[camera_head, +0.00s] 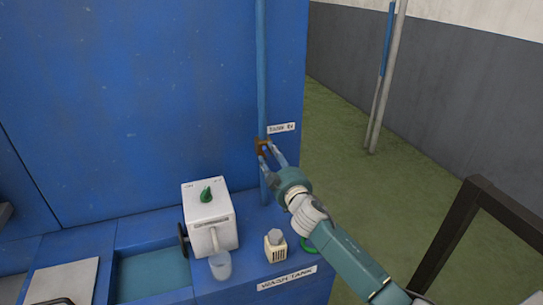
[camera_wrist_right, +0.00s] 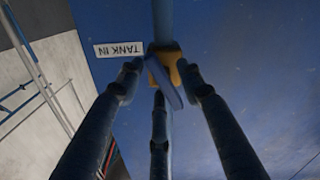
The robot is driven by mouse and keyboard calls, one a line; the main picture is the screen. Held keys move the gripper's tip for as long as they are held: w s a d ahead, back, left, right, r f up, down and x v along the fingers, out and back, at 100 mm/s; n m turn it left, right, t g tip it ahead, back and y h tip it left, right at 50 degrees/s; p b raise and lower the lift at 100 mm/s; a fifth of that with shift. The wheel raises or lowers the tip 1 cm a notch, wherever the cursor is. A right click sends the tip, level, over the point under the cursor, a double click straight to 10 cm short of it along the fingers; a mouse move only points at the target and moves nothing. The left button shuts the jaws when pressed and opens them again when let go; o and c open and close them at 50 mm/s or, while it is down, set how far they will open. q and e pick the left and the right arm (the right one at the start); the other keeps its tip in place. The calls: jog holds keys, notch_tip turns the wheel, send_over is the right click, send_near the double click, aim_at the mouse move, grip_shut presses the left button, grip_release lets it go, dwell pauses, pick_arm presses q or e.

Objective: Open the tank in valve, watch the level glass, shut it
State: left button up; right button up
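The tank in valve (camera_head: 262,146) is a brass-coloured body on a vertical blue pipe (camera_head: 260,70), beside a small label (camera_head: 281,128). In the right wrist view the valve (camera_wrist_right: 167,54) has a blue lever (camera_wrist_right: 166,84) slanting out from it, and the label (camera_wrist_right: 119,49) reads TANK IN upside down. My right gripper (camera_head: 270,158) is at the valve. In the wrist view its fingers (camera_wrist_right: 160,80) are spread around the lever, not visibly closed on it; contact is unclear. My left gripper is not in view. I cannot make out a level glass.
Below stands a blue wash tank with a WASH TANK label (camera_head: 287,279). On it are a white box with a green knob (camera_head: 206,194), a clear cup (camera_head: 221,266) and a small cream unit (camera_head: 275,245). A dark frame (camera_head: 450,235) stands at right.

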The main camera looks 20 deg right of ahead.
jog(key=shift+w, duration=0.2)
jog(key=c, duration=0.4)
grip_shut()
jog(key=shift+f+m+b, duration=0.15)
jog(key=shift+m+b, duration=0.2)
jog(key=shift+m, duration=0.55)
jog(key=shift+a+m, duration=0.15)
jog(key=shift+m, duration=1.05)
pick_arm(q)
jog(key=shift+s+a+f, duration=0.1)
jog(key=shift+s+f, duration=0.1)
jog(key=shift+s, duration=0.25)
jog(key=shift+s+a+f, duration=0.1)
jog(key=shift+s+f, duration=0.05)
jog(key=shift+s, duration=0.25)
pick_arm(e)
jog(key=shift+m, duration=0.6)
